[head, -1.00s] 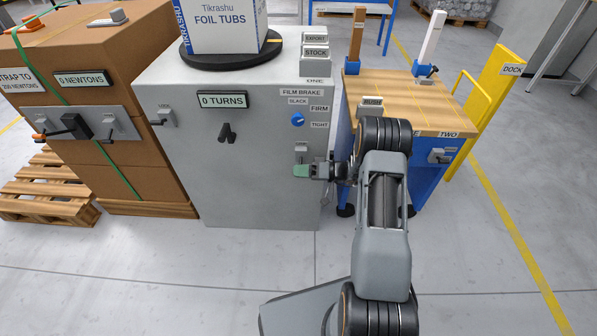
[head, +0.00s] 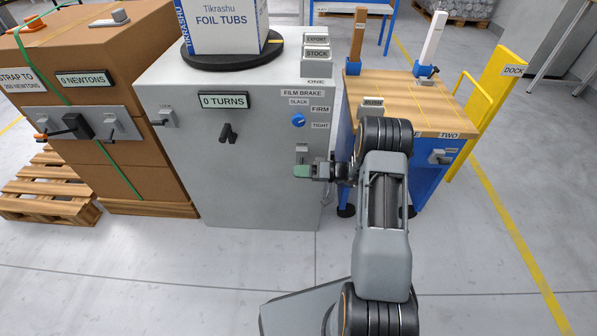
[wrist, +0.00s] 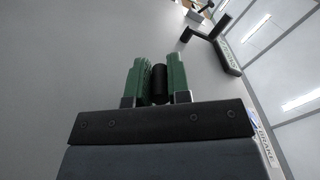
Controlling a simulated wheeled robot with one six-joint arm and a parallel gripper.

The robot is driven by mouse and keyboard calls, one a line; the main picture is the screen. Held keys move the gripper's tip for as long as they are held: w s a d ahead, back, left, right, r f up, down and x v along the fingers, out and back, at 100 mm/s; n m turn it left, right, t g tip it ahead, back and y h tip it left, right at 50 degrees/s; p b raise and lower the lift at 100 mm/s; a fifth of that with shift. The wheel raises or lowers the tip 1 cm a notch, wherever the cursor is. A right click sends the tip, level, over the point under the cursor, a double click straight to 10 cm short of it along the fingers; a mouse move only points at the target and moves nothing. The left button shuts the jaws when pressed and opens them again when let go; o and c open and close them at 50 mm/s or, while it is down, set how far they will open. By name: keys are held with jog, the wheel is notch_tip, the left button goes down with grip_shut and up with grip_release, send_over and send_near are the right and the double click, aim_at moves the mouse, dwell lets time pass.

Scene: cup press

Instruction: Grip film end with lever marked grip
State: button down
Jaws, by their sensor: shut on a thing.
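My gripper (head: 303,171), with green fingertips, is at the front of the grey machine cabinet (head: 215,145), low on its right side. In the wrist view its green fingers (wrist: 158,80) are shut on a black, rounded lever handle (wrist: 159,85). In the head view a small grey lever mount (head: 302,152) is just above the fingertips. Its marking is too small to read. The fingers hide the lever's handle in the head view. I cannot make out a film end.
A blue film brake dial (head: 298,120) is above the lever mount. A black crank (head: 227,133) and another small lever (head: 166,117) are further left. A FOIL TUBS carton (head: 222,25) stands on the black turntable (head: 232,56). A wood-topped blue cart (head: 425,105) is to the right.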

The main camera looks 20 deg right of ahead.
aim_at(301, 161)
jog(key=shift+r, duration=0.2)
jog(key=r+m+p, duration=0.1)
jog(key=m, duration=0.1)
jog(key=r+m+p, duration=0.1)
jog(key=m, duration=0.1)
jog(key=shift+s+r+m, duration=0.2)
jog(key=shift+m, duration=0.2)
jog(key=m+p, duration=0.1)
jog(key=r+m+p, duration=0.1)
jog(key=m, duration=0.1)
jog(key=shift+w+d+r, duration=0.1)
jog(key=shift+r, duration=0.15)
jog(key=shift+w+r+m+p, duration=0.2)
jog(key=shift+r+m+p, duration=0.2)
jog(key=shift+m, duration=0.5)
jog(key=shift+d, duration=0.1)
jog(key=c, duration=1.2)
grip_release()
jog(key=shift+o, duration=0.6)
jog(key=shift+f, duration=0.15)
jog(key=p+v, duration=0.1)
jog(key=v, duration=1.2)
jog(key=shift+s+d+p, duration=0.2)
jog(key=shift+d+p, duration=0.05)
jog(key=shift+p, duration=0.1)
